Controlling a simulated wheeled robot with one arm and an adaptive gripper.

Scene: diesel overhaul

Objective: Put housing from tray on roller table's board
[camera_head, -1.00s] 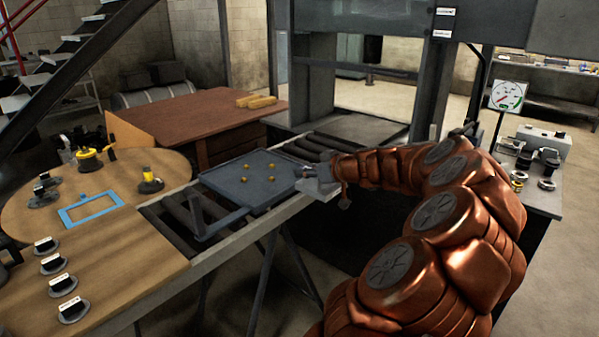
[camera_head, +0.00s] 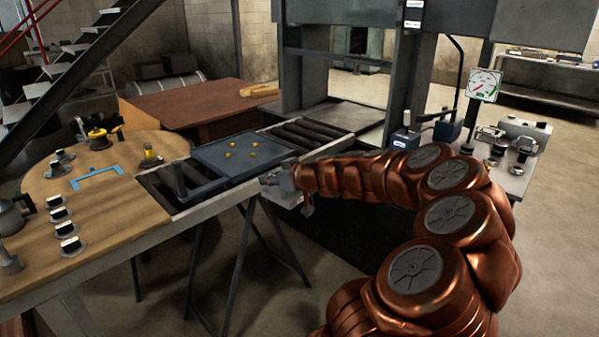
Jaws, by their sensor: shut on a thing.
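The roller table's board (camera_head: 212,153) is a flat blue-grey plate with several small yellow pegs, lying on the rollers. My gripper (camera_head: 268,179) is at the board's near right edge, small and partly hidden by its own wrist. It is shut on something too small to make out. I cannot tell whether it touches the board. No housing can be clearly picked out, and I cannot identify a tray.
Bare rollers (camera_head: 306,134) show to the right of the board. The wooden table (camera_head: 120,205) at left bears a blue frame (camera_head: 97,178) and several black-and-white pieces. A gauge (camera_head: 483,85) stands above the right bench.

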